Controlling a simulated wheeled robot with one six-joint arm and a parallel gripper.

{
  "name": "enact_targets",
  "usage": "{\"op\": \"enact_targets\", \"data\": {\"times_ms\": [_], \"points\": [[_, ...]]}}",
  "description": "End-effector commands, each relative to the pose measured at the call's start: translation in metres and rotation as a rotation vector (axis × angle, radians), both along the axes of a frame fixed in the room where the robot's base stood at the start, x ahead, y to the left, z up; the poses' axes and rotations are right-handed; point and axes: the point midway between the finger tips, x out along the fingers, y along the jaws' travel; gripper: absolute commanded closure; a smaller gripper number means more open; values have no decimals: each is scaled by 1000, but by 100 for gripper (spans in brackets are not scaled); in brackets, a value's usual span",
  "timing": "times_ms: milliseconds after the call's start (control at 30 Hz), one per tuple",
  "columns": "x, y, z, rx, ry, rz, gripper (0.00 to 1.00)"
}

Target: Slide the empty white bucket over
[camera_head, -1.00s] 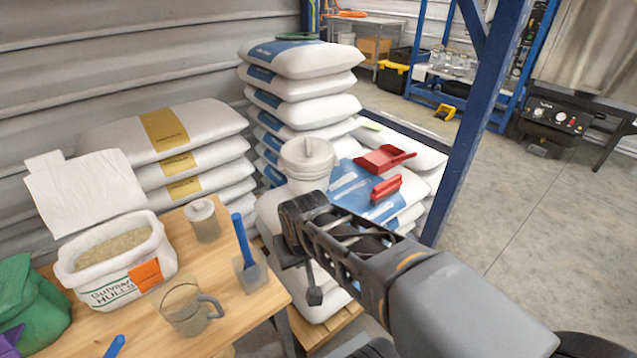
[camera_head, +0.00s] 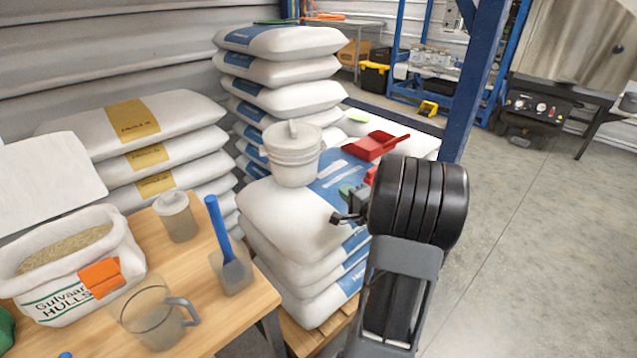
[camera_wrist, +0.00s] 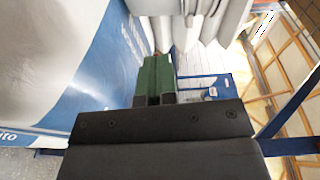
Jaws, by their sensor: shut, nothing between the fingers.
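The white bucket (camera_head: 293,168) stands upright with a lid-like top on the low stack of white and blue bags (camera_head: 285,215), near its back left. My gripper (camera_head: 347,194) is to the right of the bucket and nearer to me, apart from it, low over the blue part of the top bag. Its fingers are partly hidden behind my arm. In the wrist view my green fingers (camera_wrist: 155,76) are shut with nothing between them. I cannot make out the bucket clearly in the wrist view.
A red scoop (camera_head: 375,146) lies on the bags behind my arm. A taller bag stack (camera_head: 283,72) rises behind the bucket. At left, a wooden table (camera_head: 205,270) holds a jug (camera_head: 155,318), a blue-handled scoop (camera_head: 233,270) and an open hulls bag (camera_head: 65,300). A blue post (camera_head: 477,80) stands right.

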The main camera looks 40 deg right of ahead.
Motion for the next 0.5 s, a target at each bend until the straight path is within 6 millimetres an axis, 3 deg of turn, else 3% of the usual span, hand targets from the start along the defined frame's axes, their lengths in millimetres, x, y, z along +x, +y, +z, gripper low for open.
{"op": "enact_targets", "data": {"times_ms": [167,500], "points": [[11,-2,-4,44,-26,21,100],[74,-2,-4,42,-28,21,100]]}}
